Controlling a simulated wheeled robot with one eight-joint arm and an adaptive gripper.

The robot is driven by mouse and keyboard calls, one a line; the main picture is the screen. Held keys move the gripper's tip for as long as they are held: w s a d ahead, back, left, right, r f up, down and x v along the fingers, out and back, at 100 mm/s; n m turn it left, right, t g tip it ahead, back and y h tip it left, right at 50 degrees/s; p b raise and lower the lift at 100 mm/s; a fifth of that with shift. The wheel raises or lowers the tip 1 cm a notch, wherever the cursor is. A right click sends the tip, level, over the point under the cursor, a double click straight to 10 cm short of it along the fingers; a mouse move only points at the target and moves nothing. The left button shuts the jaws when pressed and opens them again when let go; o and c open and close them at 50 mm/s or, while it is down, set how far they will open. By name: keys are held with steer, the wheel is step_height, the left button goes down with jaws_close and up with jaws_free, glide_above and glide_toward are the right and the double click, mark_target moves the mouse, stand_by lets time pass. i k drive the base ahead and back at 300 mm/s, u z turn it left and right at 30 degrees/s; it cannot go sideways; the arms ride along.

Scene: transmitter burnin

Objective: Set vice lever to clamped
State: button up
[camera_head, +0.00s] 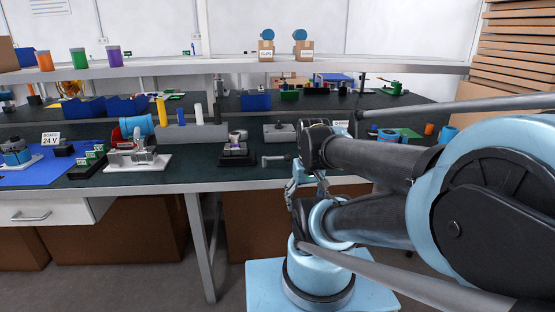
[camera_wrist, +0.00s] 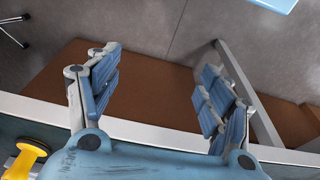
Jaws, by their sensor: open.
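A small device on a dark base (camera_head: 238,152), with a pale top and a purple part, stands near the bench's front edge; it may be the vice, but I cannot tell. A grey bent lever-like piece (camera_head: 275,159) lies just right of it. My gripper (camera_head: 307,188) is at the bench's front edge, right of these. In the wrist view my gripper (camera_wrist: 156,95) has its two blue-padded fingers wide apart with nothing between them. A yellow knobbed part (camera_wrist: 24,160) shows at the lower left of that view, outside the fingers; I cannot tell whether it is the lever.
A metal fixture on a white base (camera_head: 137,160) and a blue mat (camera_head: 38,172) are at left on the dark bench. A grey block (camera_head: 280,132) stands behind the lever-like piece. A brown panel (camera_wrist: 150,78) and bench leg (camera_wrist: 250,100) are below the gripper.

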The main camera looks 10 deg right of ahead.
mark_target(287, 157)
steer(key=z, duration=0.95)
steer(key=k, duration=1.55)
steer(key=u, duration=1.35)
steer(key=i, duration=1)
